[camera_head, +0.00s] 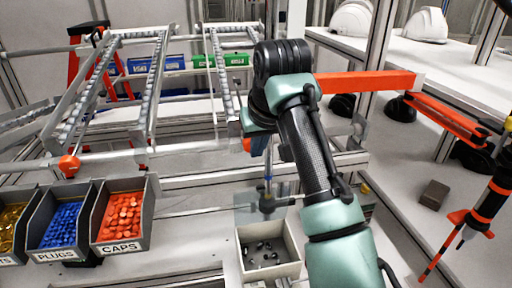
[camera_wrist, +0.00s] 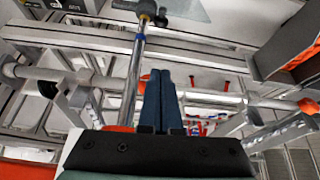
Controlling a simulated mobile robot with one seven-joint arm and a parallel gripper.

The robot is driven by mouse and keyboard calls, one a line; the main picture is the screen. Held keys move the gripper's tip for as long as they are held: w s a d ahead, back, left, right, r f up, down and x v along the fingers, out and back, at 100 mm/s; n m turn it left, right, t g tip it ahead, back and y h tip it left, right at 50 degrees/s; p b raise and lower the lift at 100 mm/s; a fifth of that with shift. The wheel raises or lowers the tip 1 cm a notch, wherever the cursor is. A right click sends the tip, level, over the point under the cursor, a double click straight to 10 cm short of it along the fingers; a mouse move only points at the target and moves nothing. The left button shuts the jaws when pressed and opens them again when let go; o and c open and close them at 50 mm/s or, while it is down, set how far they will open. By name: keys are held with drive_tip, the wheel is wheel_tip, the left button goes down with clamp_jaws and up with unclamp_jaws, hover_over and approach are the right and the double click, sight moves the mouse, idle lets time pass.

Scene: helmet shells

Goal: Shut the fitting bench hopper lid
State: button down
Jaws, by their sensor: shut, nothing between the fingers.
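The hopper (camera_head: 246,270) is a pale open-topped box on the bench at lower centre of the head view, with several small dark parts inside. A translucent grey panel (camera_head: 245,212), which looks like its lid, stands raised at the box's back edge. The same panel seems to show at the top of the wrist view (camera_wrist: 188,8). My gripper (camera_wrist: 164,72) has its dark blue fingers pressed together and empty. In the head view its fingers (camera_head: 258,146) are partly hidden by my arm, above and behind the panel. I cannot tell any contact with the panel.
A metal rod (camera_wrist: 136,60) with a blue band and dark knob runs beside my fingers. Grey bins of orange caps (camera_head: 121,217) and blue plugs (camera_head: 66,226) stand left. Roller rails (camera_head: 146,90) lie behind. A dark block (camera_head: 434,194) sits on the right bench.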

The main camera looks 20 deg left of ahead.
sight(261, 202)
wheel_tip(261, 202, down, 8)
drive_tip(key=p, duration=0.4)
drive_tip(key=shift+r, duration=0.2)
drive_tip(key=shift+f, duration=0.1)
idle(0.4)
